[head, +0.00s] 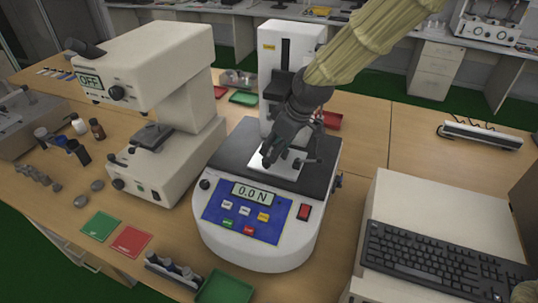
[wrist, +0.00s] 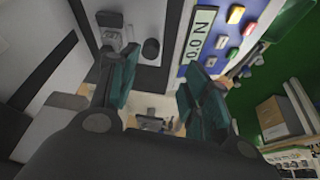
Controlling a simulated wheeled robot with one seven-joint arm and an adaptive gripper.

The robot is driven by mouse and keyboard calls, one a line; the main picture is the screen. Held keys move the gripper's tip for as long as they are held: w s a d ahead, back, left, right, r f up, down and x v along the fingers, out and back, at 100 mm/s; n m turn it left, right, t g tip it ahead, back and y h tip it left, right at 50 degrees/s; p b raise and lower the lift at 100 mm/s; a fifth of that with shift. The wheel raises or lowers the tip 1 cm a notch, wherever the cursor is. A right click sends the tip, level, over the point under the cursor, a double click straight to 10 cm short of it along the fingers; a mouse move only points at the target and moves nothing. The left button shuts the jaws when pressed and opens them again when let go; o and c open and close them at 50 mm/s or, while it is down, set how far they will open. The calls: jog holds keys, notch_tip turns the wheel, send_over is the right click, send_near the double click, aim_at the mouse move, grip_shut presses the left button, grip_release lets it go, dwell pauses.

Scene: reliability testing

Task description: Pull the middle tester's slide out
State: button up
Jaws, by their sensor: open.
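The middle tester (head: 262,255) is a white machine with a blue front panel, a "0.0 N" display, a dark top deck and a white column behind. A pale plate (head: 285,172) lies on its deck, partly hidden by my gripper; I cannot tell whether this is the slide or how far out it stands. My gripper (head: 268,155) reaches down over the deck with its dark fingers close to the plate. In the wrist view my gripper (wrist: 155,82) has its two teal-padded fingers apart, with nothing seen between them. The tester's display (wrist: 201,33) shows beyond the fingers.
A larger white tester (head: 150,75) reading "OFF" stands close on the left. A keyboard (head: 430,262) on a pale box is at the right. Green (head: 101,226) and red (head: 131,241) squares and a small black rack (head: 175,272) lie in front. The back-right table is mostly clear.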

aim_at(267, 158)
jog(key=w+f, duration=0.1)
jog(key=f, duration=0.1)
jog(key=w+a+f, duration=0.1)
jog(key=f, duration=0.1)
jog(key=w+f+p, duration=0.1)
jog(key=w+f, duration=0.1)
jog(key=shift+w+a, duration=0.1)
jog(key=shift+a, duration=0.15)
jog(key=shift+a+f, duration=0.1)
jog(key=shift+f, duration=0.1)
jog(key=shift+s+a+f, duration=0.15)
jog(key=shift+s+a, duration=0.05)
jog(key=shift+s, duration=0.5)
jog(key=shift+w+a+f+p, duration=0.15)
jog(key=shift+w+f+p, duration=0.15)
jog(key=shift+w+f, duration=0.35)
jog(key=shift+s+r, duration=0.15)
jog(key=shift+s, duration=0.1)
jog(key=shift+s+r, duration=0.15)
jog(key=c, duration=0.3)
grip_shut()
